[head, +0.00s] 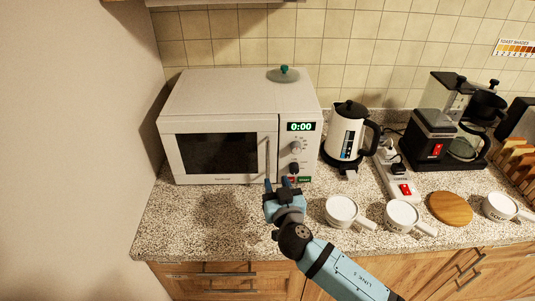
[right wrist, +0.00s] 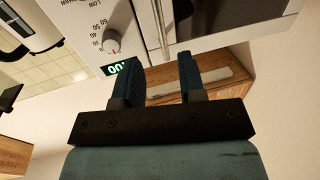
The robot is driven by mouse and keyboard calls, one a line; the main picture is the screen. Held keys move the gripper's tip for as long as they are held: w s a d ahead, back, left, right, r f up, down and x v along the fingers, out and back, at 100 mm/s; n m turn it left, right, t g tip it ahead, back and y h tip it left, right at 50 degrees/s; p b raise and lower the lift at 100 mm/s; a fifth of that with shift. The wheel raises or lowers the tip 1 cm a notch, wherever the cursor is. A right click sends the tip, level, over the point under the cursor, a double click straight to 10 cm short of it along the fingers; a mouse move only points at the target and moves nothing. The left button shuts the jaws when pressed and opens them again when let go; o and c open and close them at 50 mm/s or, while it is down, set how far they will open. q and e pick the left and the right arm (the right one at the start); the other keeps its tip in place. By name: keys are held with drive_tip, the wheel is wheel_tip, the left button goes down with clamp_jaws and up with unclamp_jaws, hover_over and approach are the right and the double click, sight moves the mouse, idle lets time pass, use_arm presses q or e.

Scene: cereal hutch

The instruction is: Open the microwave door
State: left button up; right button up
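The white microwave (head: 235,90) stands on the counter at the left. Its door (head: 220,152) with a dark window is closed. The door's vertical bar handle (head: 267,158) is at its right edge, beside the control panel with a 0:00 display. My right gripper (head: 277,184) is in front of the microwave, near the handle's lower end. In the right wrist view its two fingers (right wrist: 160,80) are apart with nothing held between them. The handle (right wrist: 163,28) appears there beyond the gap; whether a finger touches it I cannot tell. My left gripper is out of view.
A lidded item (head: 284,74) with a green knob is on the microwave. A white kettle (head: 346,130), power strip (head: 398,180) and coffee maker (head: 435,135) stand right. White cups (head: 341,210) and a round wooden board (head: 450,208) lie along the front. Counter left of my gripper is clear.

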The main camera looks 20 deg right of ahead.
sight(268, 160)
drive_tip(key=w, duration=0.3)
drive_tip(key=w+p, duration=0.1)
drive_tip(key=w, duration=0.3)
drive_tip(key=w+d+p, duration=0.1)
drive_tip(key=w, duration=0.2)
drive_tip(key=shift+w, duration=0.25)
clamp_jaws()
